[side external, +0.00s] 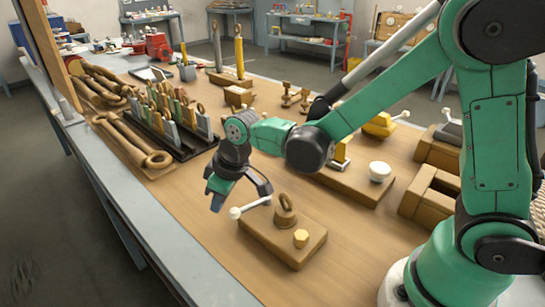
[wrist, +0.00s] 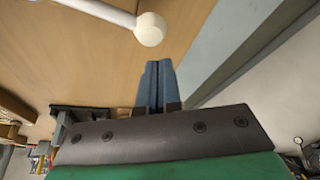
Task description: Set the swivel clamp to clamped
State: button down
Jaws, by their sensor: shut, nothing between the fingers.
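The swivel clamp appears to be the fixture on the near wooden block (side external: 268,243). It has a brown post with a ring on top (side external: 285,212), a yellow hexagonal knob (side external: 301,238) and a thin white lever (side external: 254,206). The lever's white ball end (side external: 235,213) sticks out past the block's left side, toward my gripper (side external: 216,203). In the wrist view the ball (wrist: 150,28) lies just beyond my gripper's tips (wrist: 157,65), with a visible gap. My blue fingers are shut together with nothing between them. The lever's inner end is hard to make out.
A block with a white cup (side external: 380,171) and yellow parts stands to the right. The bench's grey edge (side external: 150,240) runs along the left.

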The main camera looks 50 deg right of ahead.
jog(key=shift+s+d+f, duration=0.1)
jog(key=shift+s+d, duration=0.1)
jog(key=shift+s, duration=0.2)
jog(key=shift+s+a, duration=0.2)
jog(key=shift+s, duration=0.55)
jog(key=shift+w, duration=0.15)
